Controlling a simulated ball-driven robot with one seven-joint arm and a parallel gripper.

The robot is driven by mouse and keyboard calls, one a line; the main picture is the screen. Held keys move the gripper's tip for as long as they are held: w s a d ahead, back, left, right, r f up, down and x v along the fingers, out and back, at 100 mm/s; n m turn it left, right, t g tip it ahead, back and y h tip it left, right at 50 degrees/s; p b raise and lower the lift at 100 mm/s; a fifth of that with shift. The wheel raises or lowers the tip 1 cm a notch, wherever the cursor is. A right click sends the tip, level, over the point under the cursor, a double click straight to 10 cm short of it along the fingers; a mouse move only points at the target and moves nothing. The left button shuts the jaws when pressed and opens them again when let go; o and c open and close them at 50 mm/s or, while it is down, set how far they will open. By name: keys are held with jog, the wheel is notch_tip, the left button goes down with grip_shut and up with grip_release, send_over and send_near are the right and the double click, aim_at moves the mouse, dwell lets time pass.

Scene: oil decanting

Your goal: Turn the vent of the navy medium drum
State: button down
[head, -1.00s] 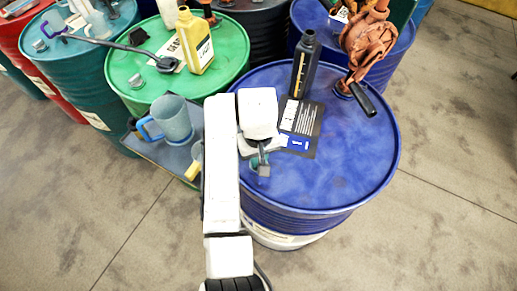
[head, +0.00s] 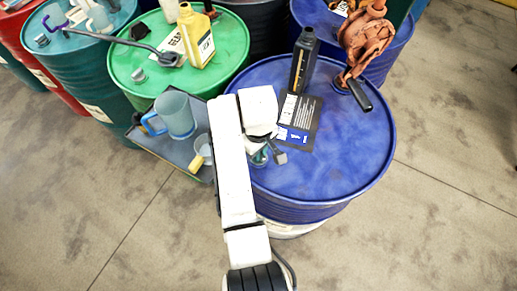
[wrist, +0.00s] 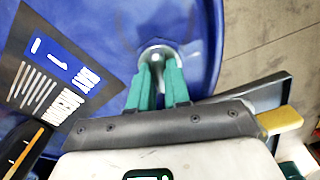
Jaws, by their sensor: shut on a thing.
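The navy medium drum (head: 345,150) stands upright in the head view, its blue lid facing up. In the wrist view its lid (wrist: 190,20) fills the top left. The vent (wrist: 157,52) is a small round pale metal fitting near the lid's rim. My gripper (wrist: 157,70) has teal fingers, shut on the vent from above, one on each side, hiding part of it. In the head view my gripper (head: 259,157) is over the lid's near left edge, and my wrist hides the vent there.
A dark bottle (head: 304,60) and a black label sheet (head: 300,118) are on the lid. An orange pump (head: 365,40) with a black handle rises behind. A tray (head: 150,138) with a blue-handled jug (head: 176,114) adjoins the left side. Floor is clear at right.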

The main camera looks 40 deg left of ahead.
jog(key=c, duration=1.1)
grip_release()
notch_tip(320, 180, up, 11)
jog(key=shift+f+b, duration=0.1)
jog(key=shift+b, duration=0.5)
